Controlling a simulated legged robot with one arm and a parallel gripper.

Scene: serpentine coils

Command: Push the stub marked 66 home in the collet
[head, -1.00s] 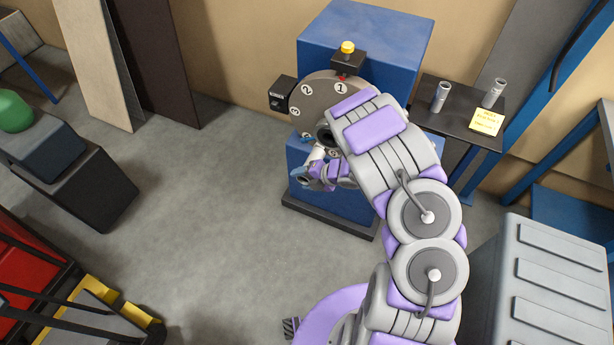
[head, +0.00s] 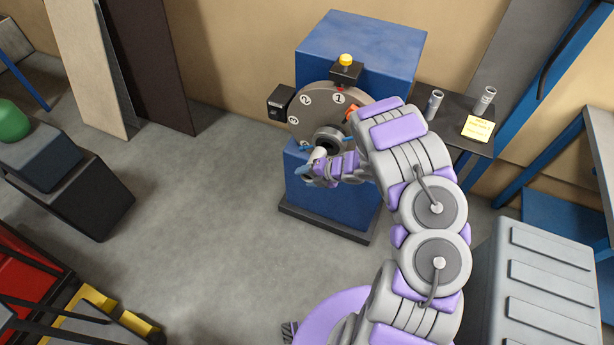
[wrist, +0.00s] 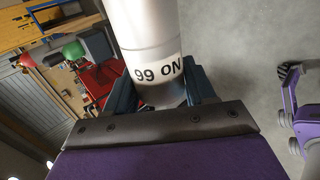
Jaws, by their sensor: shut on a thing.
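My gripper (head: 312,168) is shut on a pale stub (head: 319,154) just in front of the collet (head: 328,137) on the blue machine. In the wrist view the stub (wrist: 150,35) stands between both fingers, and its band reads "99 ON", which is "NO 66" upside down. The collet is a grey ring with a dark bore, low on the round numbered plate (head: 313,117). The stub's far end is at the bore's lower left in the head view. I cannot tell whether it is inside. The wrist view does not show the collet.
The blue machine (head: 365,45) has a yellow button (head: 345,60) on top and a black box (head: 280,102) at its left. Two more stubs (head: 434,104) (head: 484,99) stand on a dark side table (head: 456,109) with a yellow note (head: 477,128). Floor left of the machine is clear.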

